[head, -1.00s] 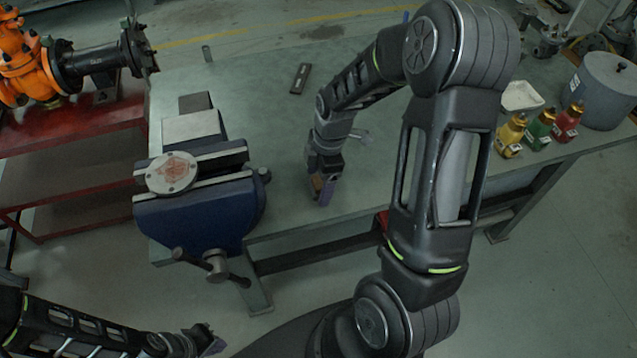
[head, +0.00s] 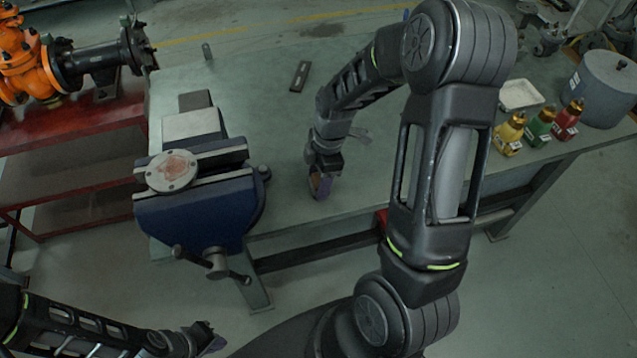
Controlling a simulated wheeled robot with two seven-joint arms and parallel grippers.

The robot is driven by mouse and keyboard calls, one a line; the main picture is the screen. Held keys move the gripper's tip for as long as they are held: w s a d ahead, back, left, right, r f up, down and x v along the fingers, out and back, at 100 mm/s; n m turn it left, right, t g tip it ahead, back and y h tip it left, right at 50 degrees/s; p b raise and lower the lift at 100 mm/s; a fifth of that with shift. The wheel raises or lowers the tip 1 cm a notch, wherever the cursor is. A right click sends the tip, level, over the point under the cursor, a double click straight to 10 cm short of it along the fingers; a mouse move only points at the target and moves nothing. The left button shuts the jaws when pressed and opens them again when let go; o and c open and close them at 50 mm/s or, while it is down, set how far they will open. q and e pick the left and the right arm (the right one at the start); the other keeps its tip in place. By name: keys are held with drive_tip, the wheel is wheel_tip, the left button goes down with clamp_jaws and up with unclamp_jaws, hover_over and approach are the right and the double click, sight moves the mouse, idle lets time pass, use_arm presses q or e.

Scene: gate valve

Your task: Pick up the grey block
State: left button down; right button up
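A small dark grey block (head: 300,76) with a lighter mark lies flat on the green workbench (head: 270,120), behind my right forearm; I cannot tell for certain that it is the grey block. My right gripper (head: 320,187) points down over the bench near its front edge, well in front of that block. Brown and purple surfaces show at its fingertips, and I cannot tell if it is open or holds something. My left gripper (head: 212,344) is low at the bottom left, away from the bench; its fingers are too small and dark to read.
A blue vise (head: 200,215) with a round flange (head: 173,170) on top stands at the bench's left end. Yellow (head: 510,135), green (head: 541,122) and red (head: 568,118) bottles, a white tray (head: 520,95) and a grey drum (head: 603,90) stand right. An orange valve (head: 25,70) is at far left.

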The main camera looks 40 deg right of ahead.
sight(318, 180)
drive_tip(key=c, duration=0.9)
drive_tip(key=shift+o, duration=0.2)
drive_tip(key=shift+r, duration=0.1)
wheel_tip(318, 180, up, 10)
drive_tip(key=shift+f+b, duration=0.1)
drive_tip(key=shift+b, duration=0.55)
drive_tip(key=o, duration=0.8)
drive_tip(key=c, duration=0.6)
